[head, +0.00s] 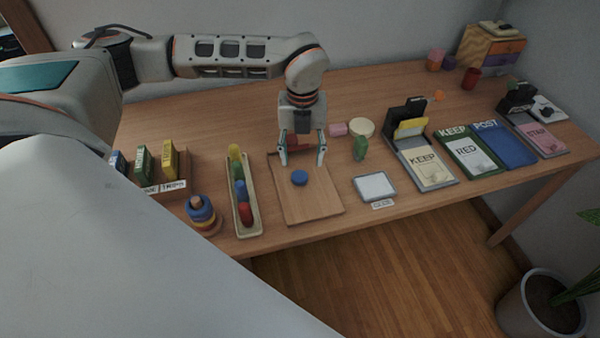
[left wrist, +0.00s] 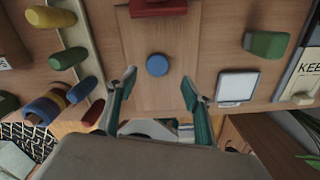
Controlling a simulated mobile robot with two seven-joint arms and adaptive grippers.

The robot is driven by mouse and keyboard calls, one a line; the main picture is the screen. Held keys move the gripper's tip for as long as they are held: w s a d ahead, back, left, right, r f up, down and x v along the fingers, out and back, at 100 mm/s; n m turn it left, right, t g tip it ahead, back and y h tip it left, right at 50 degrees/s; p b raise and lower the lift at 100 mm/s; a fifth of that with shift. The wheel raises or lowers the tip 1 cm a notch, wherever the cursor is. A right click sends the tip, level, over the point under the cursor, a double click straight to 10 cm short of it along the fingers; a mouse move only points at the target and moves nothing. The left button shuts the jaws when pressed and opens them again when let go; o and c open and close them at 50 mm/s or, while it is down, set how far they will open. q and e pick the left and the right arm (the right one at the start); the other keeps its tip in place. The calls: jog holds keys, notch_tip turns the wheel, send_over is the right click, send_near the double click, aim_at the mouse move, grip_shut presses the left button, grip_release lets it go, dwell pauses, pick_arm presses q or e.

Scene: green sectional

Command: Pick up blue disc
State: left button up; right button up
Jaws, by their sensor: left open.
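The blue disc (head: 299,178) lies flat on a wooden board (head: 312,206) on the table. It also shows in the left wrist view (left wrist: 157,65), ahead of and between the spread fingers. My left gripper (head: 303,160) is open and empty, pointing down above the far part of the board, a little behind the disc and apart from it. In the left wrist view the two fingertips (left wrist: 159,83) stand wide on either side. A red block (left wrist: 157,7) sits at the board's far end, partly hidden behind the gripper in the head view. My right gripper is not in view.
Left of the board is a long tray (head: 240,218) with coloured pieces, and a stack of rings (head: 201,213). Right of it are a green block (head: 360,148), a pale framed pad (head: 375,187) and labelled trays (head: 430,172). The board around the disc is clear.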

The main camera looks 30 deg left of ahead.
aim_at(300, 175)
pick_arm(q)
jog(key=f, duration=0.6)
jog(key=shift+s+a+f, duration=0.1)
jog(key=shift+a+f, duration=0.15)
jog(key=c, duration=0.9)
